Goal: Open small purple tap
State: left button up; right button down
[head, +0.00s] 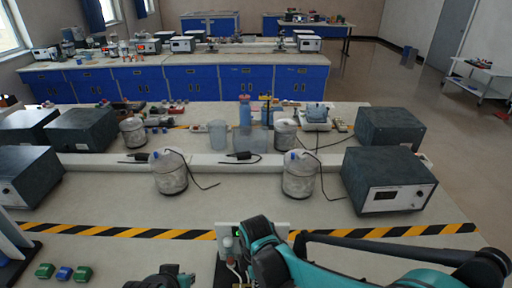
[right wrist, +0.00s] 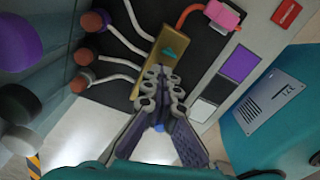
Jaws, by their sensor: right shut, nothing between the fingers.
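In the right wrist view, a large-looking purple rounded knob (right wrist: 20,42) is cut off by the left edge. A flat purple square (right wrist: 240,64) lies on a pale strip at the right. I cannot tell whether either belongs to the small purple tap. My right gripper (right wrist: 160,76) is shut and empty, with its tips in front of a gold block (right wrist: 172,42). The knob and the square are both apart from its fingers. In the head view my right arm hides that gripper. A dark gripper part, seemingly my left gripper (head: 165,277), shows at the bottom edge, its fingers unclear.
Reddish-brown round ends (right wrist: 85,57) with white tubes lie left of the gripper, and a pink piece (right wrist: 222,14) on a red-orange tube lies above right. A white box (head: 277,231) stands by my right arm.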

jog(key=c, duration=2.1)
grip_release()
jog(key=shift+o, duration=0.2)
notch_tip(320, 180, up, 7)
jog(key=p, duration=0.5)
jog(key=s+d+r+m+t+b, duration=0.1)
jog(key=s+d+r+m+t, duration=0.1)
jog(key=d+m, duration=0.7)
jog(key=s+d+r+m+t+b, duration=0.1)
jog(key=s+d+r+m+t, duration=0.2)
jog(key=d+m, duration=0.6)
notch_tip(320, 180, up, 2)
jog(key=m+t, duration=0.2)
jog(key=shift+m+b, duration=0.35)
jog(key=shift+m, duration=0.05)
